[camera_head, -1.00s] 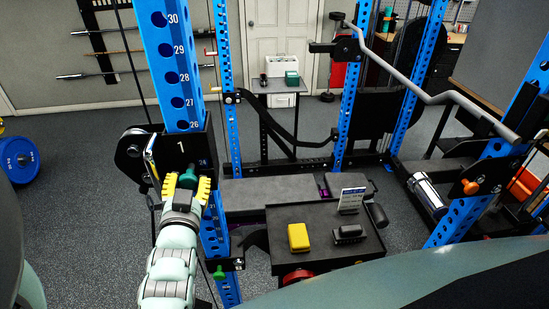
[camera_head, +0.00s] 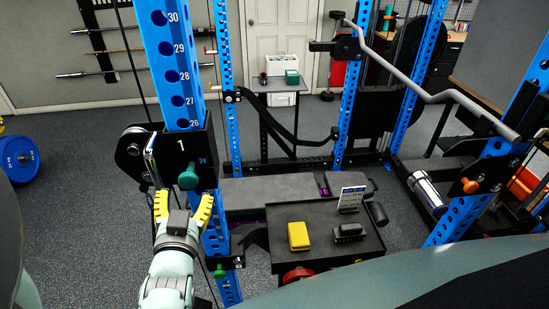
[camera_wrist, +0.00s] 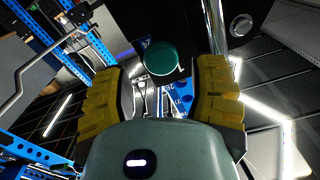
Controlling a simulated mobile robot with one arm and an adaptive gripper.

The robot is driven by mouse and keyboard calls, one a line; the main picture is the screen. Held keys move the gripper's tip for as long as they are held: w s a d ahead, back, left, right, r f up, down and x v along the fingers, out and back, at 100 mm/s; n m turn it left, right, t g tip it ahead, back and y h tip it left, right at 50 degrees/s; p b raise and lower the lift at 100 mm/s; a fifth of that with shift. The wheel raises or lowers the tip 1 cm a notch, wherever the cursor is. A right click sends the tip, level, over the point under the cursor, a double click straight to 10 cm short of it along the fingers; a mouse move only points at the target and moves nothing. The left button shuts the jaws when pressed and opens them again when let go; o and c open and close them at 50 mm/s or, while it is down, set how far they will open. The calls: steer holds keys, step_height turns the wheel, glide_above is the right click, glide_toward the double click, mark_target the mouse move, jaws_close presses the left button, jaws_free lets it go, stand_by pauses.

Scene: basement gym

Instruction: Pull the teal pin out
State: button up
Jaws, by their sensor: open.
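The teal pin (camera_head: 188,178) has a round knob and sits in the black carriage (camera_head: 172,152) on the blue numbered upright (camera_head: 178,75). In the wrist view its knob (camera_wrist: 161,58) shows ahead of my gripper, between the lines of the two yellow fingers. My gripper (camera_head: 183,206) is open and empty, below and in front of the pin in the head view, apart from it. It also shows in the wrist view (camera_wrist: 161,90). The shaft of the pin is hidden behind its knob.
A black tray table (camera_head: 295,218) with a yellow block (camera_head: 298,236) and a dark object (camera_head: 348,232) stands to the right. A smaller green knob (camera_head: 219,271) is lower on the upright. A bent bar (camera_head: 400,78) crosses the right side.

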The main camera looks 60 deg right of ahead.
steer(key=shift+v, duration=1.4)
